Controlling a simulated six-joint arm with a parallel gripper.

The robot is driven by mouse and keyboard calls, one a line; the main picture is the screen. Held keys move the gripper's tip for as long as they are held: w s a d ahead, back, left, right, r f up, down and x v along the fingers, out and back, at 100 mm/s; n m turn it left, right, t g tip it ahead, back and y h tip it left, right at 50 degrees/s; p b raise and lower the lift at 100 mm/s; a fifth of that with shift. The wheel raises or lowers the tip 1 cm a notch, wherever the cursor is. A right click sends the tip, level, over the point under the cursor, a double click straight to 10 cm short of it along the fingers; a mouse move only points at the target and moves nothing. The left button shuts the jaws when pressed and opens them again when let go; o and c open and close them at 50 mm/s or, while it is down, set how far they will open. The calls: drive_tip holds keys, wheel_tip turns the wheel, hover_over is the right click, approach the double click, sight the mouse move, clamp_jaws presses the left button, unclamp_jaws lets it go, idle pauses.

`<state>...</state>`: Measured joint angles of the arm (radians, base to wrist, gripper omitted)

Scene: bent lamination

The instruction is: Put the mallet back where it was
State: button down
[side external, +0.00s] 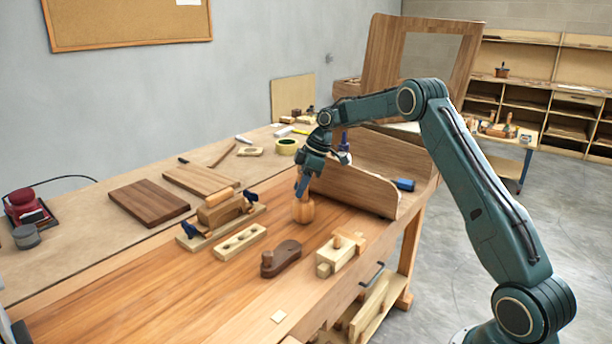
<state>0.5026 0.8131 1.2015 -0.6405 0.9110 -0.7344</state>
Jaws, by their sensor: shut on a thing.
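My gripper (302,185) points down over the workbench and is shut on the wooden mallet. The mallet (304,211) shows as a rounded, light orange-brown head below my fingers. Its upper part is hidden by my gripper. It is roughly upright, close to the bench top; I cannot tell whether it touches the surface. A pale wooden block with several round holes (240,243) lies to its left and nearer the camera.
A curved laminated board (352,188) stands just right of my gripper. A wooden piece with blue clamps (222,212) lies left. A dark brown plane (281,258) and a pale block with a peg (340,254) lie in front. The bench's front left (130,290) is clear.

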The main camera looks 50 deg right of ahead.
drive_tip(key=shift+f, duration=0.2)
drive_tip(key=c, duration=1.1)
unclamp_jaws()
drive_tip(key=shift+r, duration=0.1)
drive_tip(key=shift+v, duration=6)
drive_tip(key=shift+a, duration=0.1)
